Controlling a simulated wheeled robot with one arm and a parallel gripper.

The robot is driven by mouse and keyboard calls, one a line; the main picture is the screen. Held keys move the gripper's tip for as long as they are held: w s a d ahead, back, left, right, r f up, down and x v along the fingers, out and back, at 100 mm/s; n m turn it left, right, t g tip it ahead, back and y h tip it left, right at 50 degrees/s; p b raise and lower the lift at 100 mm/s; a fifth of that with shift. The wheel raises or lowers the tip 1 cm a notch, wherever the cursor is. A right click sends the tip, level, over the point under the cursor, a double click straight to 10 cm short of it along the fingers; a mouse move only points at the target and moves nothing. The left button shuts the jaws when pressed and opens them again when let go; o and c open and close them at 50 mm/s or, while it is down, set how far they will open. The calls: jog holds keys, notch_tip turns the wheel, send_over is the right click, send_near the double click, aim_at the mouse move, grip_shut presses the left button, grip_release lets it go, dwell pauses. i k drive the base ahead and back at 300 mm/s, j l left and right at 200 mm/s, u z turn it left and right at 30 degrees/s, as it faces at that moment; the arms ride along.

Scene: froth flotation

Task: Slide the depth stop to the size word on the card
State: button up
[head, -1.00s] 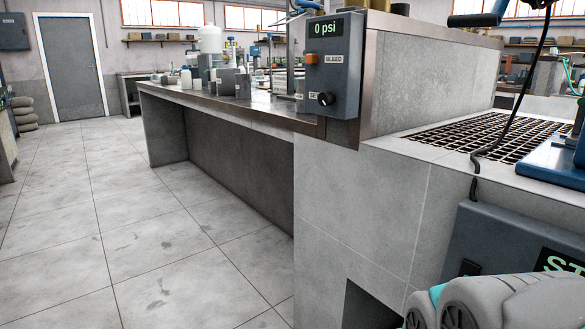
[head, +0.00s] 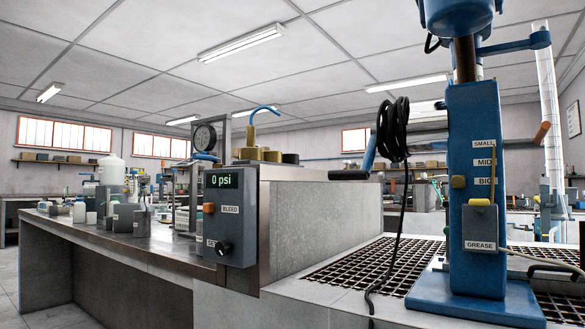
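A blue column (head: 473,235) stands at the right on a blue base over the grating. Labels run down its face: SMALL (head: 484,144), MID (head: 484,162) and BIG (head: 484,181). I cannot make out a card with a size word. My gripper is not in view.
A grey control box (head: 230,217) reading 0 psi, with a BLEED label, hangs at the bench corner. A black cable (head: 393,130) hangs coiled left of the column. The dark grating (head: 345,270) lies around the column base. A long bench (head: 130,245) with bottles runs left.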

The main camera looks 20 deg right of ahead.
aim_at(457, 181)
jog(key=l+z, duration=0.15)
jog(key=z, duration=1.1)
